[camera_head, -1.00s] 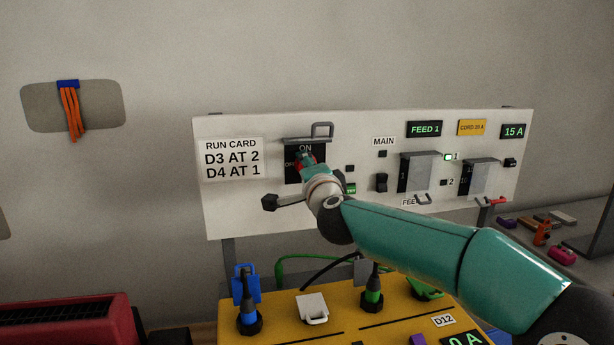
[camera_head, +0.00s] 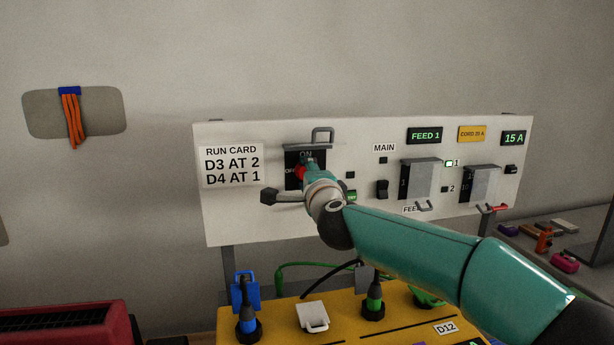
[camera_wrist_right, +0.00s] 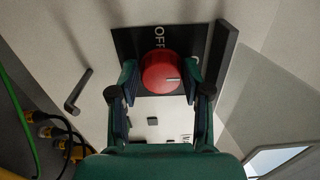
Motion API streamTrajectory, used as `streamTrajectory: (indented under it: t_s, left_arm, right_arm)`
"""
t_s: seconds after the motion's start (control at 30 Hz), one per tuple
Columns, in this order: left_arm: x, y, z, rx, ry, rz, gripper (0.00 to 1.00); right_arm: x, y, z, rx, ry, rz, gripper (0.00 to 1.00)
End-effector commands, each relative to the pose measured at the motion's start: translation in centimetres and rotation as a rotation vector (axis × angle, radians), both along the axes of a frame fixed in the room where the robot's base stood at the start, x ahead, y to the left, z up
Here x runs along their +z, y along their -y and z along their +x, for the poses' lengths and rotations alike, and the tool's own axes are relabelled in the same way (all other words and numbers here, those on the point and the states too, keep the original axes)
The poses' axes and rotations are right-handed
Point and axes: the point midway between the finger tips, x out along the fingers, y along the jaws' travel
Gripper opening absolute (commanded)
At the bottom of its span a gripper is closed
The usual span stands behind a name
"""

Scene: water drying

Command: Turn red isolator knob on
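The red isolator knob (camera_wrist_right: 158,71) sits on a black plate (camera_wrist_right: 125,42) on the white panel. Its pale mark points right in the right wrist view, toward a mostly hidden letter; OFF reads above the knob there. In the head view the knob (camera_head: 300,171) shows partly behind my right gripper (camera_head: 312,166), with ON above and OFF at left. In the right wrist view the fingers of my right gripper (camera_wrist_right: 160,92) straddle the knob, with narrow gaps seeming to show on both sides. My left gripper is not in view.
A dark bar (camera_wrist_right: 222,60) juts beside the plate; a bent dark handle (camera_wrist_right: 78,90) stands on the other side. The panel (camera_head: 230,225) carries a run card and switches to the right. Below is a yellow box (camera_head: 285,325) with plugs and cables.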

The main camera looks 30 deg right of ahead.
Motion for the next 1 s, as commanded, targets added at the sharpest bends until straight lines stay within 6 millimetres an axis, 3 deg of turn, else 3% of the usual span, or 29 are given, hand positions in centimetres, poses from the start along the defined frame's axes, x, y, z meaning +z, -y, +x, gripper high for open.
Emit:
streamTrajectory:
  t_s: [0.03, 0.13, 0.57, 0.77, 1.0]
  left_arm:
    - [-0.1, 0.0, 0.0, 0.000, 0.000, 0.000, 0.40]
    - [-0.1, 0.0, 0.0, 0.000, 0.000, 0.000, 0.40]
    - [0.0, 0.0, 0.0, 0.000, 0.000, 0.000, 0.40]
    - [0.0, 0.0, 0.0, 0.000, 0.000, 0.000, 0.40]
    - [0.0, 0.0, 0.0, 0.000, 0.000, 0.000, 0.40]
  right_arm:
    - [-0.5, 0.1, 0.1, -0.002, -0.009, 0.002, 0.56]
    - [-0.4, 0.1, 0.1, -0.001, -0.007, 0.001, 0.70]
    - [0.0, -0.2, -0.6, 0.001, -0.002, -0.003, 0.70]
    - [0.0, -0.9, -3.3, 0.001, -0.001, -0.003, 0.70]
    - [-0.1, -2.2, -8.1, 0.002, -0.001, -0.002, 0.70]
